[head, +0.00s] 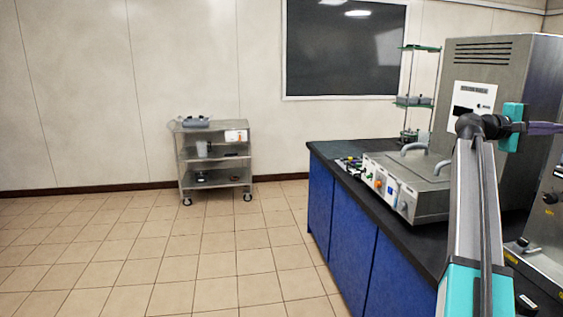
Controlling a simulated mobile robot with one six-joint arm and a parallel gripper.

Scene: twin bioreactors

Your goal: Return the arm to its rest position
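My arm rises from the bottom right of the head view, with a teal part low down and a grey link going up to a dark joint. From that joint a thinner section runs right, past a teal block, and leaves the picture at the right edge. My gripper is not in view, so its fingers and anything in them cannot be seen. The arm stands in front of the bench (345,228) and partly covers the large grey machine (515,62) on it.
A low metal unit with handles (405,180) and small items sit on the black bench top. A green-shelved rack (415,102) stands behind. A wheeled steel cart (214,163) stands by the far wall. The tiled floor (180,260) at left is clear.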

